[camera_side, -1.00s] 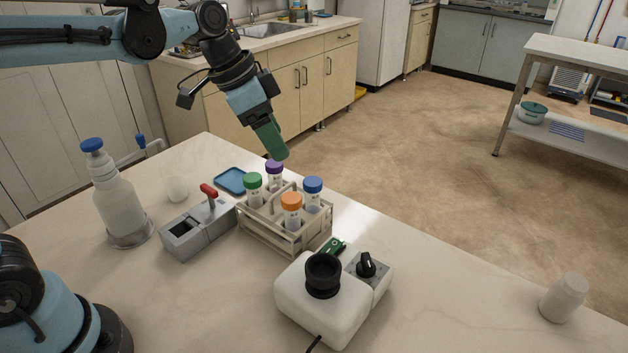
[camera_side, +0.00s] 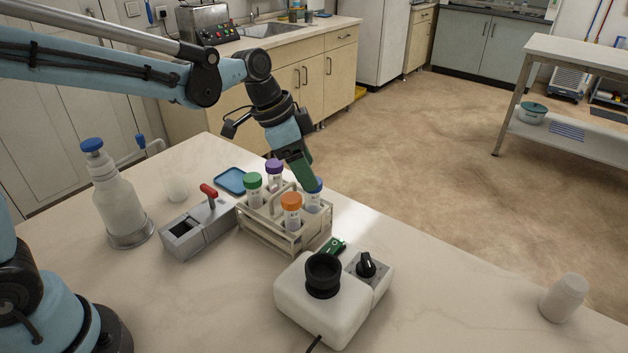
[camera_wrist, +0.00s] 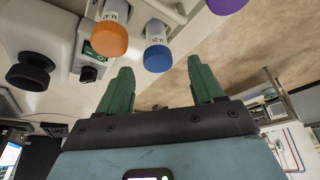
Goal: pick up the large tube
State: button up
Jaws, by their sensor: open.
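Several capped tubes stand upright in a beige rack (camera_side: 268,240): green-capped (camera_side: 253,185), purple-capped (camera_side: 274,170), orange-capped (camera_side: 291,208) and blue-capped (camera_side: 313,196). Their sizes look alike, so I cannot tell which is the large tube. My gripper (camera_side: 309,181), with green fingers, is at the blue cap and partly hides it in the side view. In the wrist view my gripper (camera_wrist: 160,66) is open and empty, with the blue cap (camera_wrist: 157,58) lined up between the fingertips. I cannot tell whether they touch it. The orange cap (camera_wrist: 109,38) is to its left, the purple cap (camera_wrist: 228,4) upper right.
A white device with a black cup (camera_side: 322,275) stands in front of the rack. A grey block with a red lever (camera_side: 197,230) and a blue tray (camera_side: 230,181) are to its left. A wash bottle (camera_side: 117,200) is further left. The counter's right side is mostly clear.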

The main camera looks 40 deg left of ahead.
aim_at(313, 206)
jog(key=shift+x, duration=2.15)
jog(key=shift+s, duration=0.1)
grip_shut()
